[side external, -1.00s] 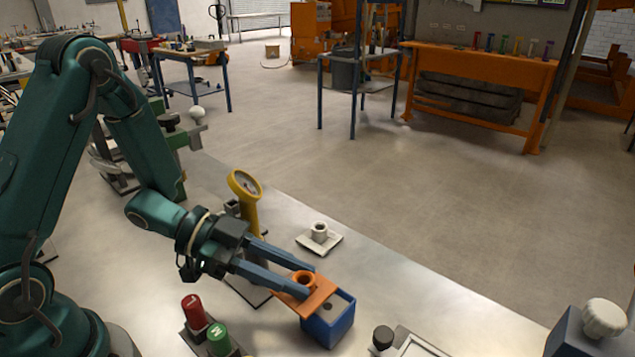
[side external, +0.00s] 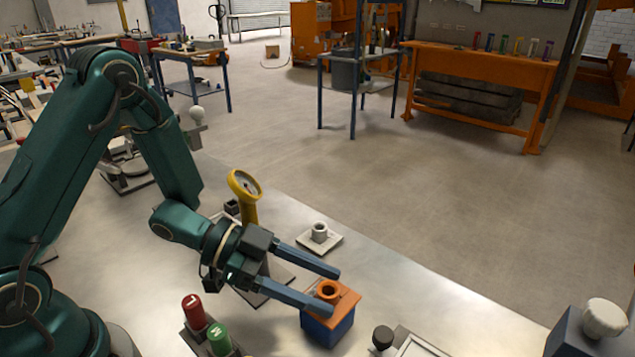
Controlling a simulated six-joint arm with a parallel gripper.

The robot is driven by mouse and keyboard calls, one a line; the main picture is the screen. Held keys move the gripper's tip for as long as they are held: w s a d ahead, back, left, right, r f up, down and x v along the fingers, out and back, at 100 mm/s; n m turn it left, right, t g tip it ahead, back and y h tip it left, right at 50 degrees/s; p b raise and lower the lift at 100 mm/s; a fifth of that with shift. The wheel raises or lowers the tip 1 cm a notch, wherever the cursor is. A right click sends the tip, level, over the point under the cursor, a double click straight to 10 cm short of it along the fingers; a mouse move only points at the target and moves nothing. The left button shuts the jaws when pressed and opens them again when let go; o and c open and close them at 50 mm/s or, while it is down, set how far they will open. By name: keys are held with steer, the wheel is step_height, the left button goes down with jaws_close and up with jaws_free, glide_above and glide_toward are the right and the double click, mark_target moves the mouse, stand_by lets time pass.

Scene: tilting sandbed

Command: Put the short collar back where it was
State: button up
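An orange collar (side external: 328,289) stands upright on a flat orange plate (side external: 350,300). The plate lies on top of a blue box (side external: 335,333) and covers its opening. My gripper (side external: 333,290) is open at the box, with one finger on each side of the collar. The far finger looks clear of the collar. The near finger passes in front of its lower edge, so I cannot tell whether it touches. A grey-white collar (side external: 320,232) stands on a pale square plate (side external: 319,244) behind the gripper. The frames do not show which collar is the short one.
A red knob (side external: 194,312) and a green knob (side external: 218,338) are at the front left. A black knob (side external: 382,338) is right of the box.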

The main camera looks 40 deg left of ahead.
steer(key=v, duration=0.4)
steer(key=shift+a, duration=0.15)
steer(key=shift+o, duration=0.5)
steer(key=shift+s+a+r, duration=0.15)
steer(key=shift+s+a, duration=0.1)
steer(key=shift+a, duration=0.05)
